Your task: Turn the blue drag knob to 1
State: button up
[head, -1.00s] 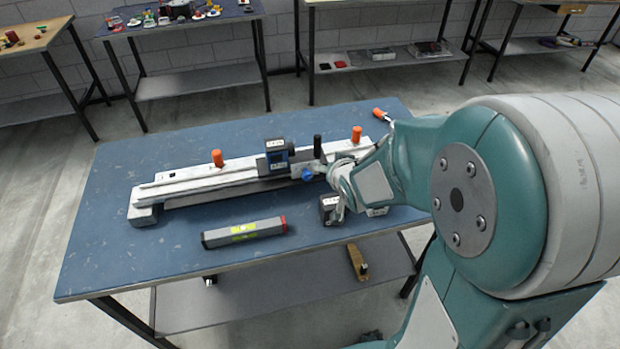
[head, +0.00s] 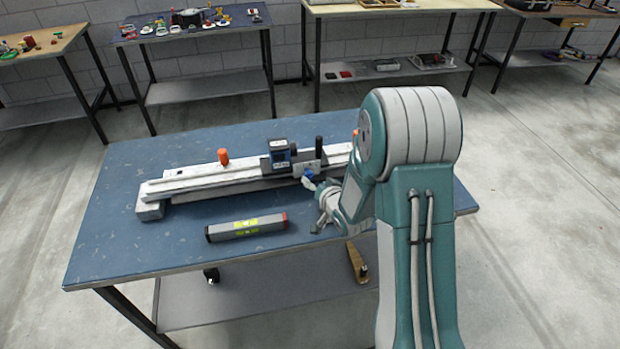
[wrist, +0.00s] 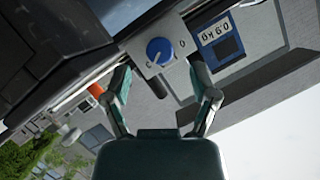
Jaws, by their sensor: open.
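The blue drag knob (head: 308,174) sits on the front of the carriage on the long white rail on the blue table. In the wrist view the knob (wrist: 159,52) is round, on a light plate (wrist: 180,60), with a printed 0 to its right; its setting is too small to read surely. My gripper (wrist: 162,70) is open, its two fingers spread to either side below the knob, with nothing between them and apart from it. In the head view my gripper (head: 314,206) is just in front of the carriage, partly hidden by its own arm.
A display box (head: 280,154) stands on the carriage left of the knob, and a black upright handle (head: 318,147) behind it. An orange knob (head: 223,156) stands on the rail. A grey bar with a yellow-green label (head: 246,228) lies in front. The table's left front is clear.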

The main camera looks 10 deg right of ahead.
aim_at(310, 177)
jog(key=shift+x, duration=1.95)
jog(key=shift+d, duration=0.1)
grip_shut()
